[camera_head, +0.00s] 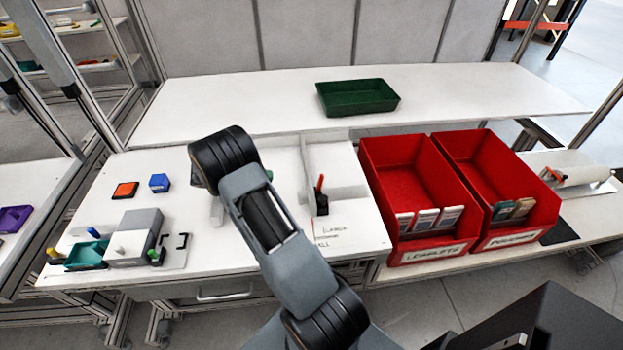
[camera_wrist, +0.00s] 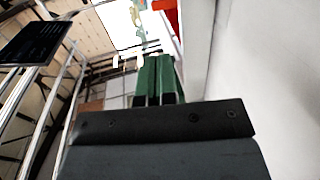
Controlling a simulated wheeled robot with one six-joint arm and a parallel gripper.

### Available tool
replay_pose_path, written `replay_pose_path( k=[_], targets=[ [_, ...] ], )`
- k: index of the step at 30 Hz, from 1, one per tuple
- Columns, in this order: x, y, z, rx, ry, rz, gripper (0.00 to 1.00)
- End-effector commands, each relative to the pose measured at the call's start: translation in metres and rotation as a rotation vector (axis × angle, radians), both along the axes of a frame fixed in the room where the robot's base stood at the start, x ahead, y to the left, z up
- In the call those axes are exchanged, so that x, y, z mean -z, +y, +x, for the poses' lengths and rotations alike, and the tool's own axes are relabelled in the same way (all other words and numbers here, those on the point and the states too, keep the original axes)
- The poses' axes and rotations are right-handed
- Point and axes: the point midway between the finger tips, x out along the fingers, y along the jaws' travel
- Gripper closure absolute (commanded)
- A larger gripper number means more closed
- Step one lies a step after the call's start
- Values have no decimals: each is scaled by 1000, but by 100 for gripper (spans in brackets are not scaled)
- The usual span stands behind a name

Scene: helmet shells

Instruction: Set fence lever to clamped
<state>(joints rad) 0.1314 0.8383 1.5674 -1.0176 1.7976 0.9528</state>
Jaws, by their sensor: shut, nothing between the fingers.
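The fence lever (camera_head: 320,190) has a red handle and a dark base, and stands on the white bench top just right of my arm. The handle points up in the head view; I cannot tell which setting it is in. An upright pale fence (camera_head: 304,170) stands to its left. A label with dark lettering (camera_head: 335,227) lies in front of the lever. My gripper (camera_wrist: 157,65) shows green fingers together, shut and empty, in the wrist view. In the head view my arm mostly hides it. The lever is not clearly identifiable in the wrist view.
Two red bins (camera_head: 376,190) (camera_head: 474,165) stand right of the lever. A green tray (camera_head: 357,97) sits on the back shelf. A grey block fixture (camera_head: 135,240), an orange pad (camera_head: 125,190) and a blue block (camera_head: 159,183) are at left. A pale surface fills the wrist view's right side.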

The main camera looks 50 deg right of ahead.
Motion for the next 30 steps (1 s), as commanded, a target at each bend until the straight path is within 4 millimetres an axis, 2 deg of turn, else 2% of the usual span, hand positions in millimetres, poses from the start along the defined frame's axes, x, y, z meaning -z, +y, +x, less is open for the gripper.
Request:
replay_pose_path(
  k=[14, 30],
  targets=[
    [1, -6, -4, 0, 2, -1, 100],
    [16, -76, -64, 2, 3, 1, 100]
  ],
)
